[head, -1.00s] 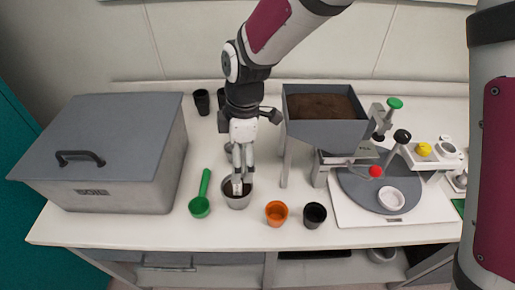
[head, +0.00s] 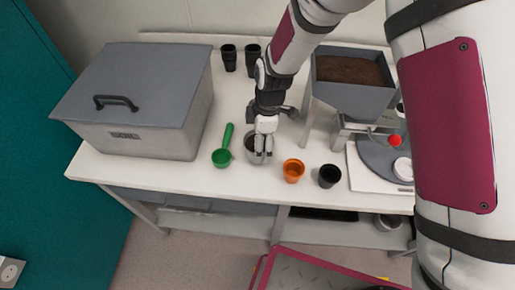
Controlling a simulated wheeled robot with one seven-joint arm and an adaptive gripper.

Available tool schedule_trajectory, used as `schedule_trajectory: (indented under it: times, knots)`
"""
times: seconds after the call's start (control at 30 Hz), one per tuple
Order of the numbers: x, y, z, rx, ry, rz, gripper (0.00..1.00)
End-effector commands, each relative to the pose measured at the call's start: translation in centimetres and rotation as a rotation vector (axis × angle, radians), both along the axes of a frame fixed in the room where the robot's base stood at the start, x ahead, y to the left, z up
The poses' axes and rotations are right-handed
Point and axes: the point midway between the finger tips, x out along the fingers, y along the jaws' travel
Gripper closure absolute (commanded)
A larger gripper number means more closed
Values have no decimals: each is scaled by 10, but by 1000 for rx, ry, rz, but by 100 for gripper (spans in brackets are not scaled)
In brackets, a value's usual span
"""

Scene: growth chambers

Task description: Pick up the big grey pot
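The big grey pot (head: 251,144) is on the white bench between the green scoop and the orange pot. My gripper (head: 262,157) points down at it, and its fingers overlap the pot's rim and front wall. The fingers and wrist hide much of the pot. I cannot tell whether the fingers are closed on the wall, or whether the pot is touching the bench.
A green scoop (head: 222,157) lies left of the pot. An orange pot (head: 293,171) and a black pot (head: 329,176) stand to its right. A grey lidded bin (head: 140,90) fills the bench's left. A soil hopper (head: 350,85) stands behind right.

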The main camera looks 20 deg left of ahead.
Motion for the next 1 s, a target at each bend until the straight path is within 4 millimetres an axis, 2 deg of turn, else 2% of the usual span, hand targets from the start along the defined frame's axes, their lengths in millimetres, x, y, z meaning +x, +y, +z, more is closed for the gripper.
schedule_trajectory:
  times: [0.2,0.47,0.7,0.73,1.0]
  knots:
    - [-2,3,-19,0,0,0,8]
    - [-1,3,-21,0,-1,1,8]
    - [-1,3,-21,0,0,1,63]
    - [-1,3,-21,0,0,1,66]
    - [-1,3,-20,1,-1,1,66]
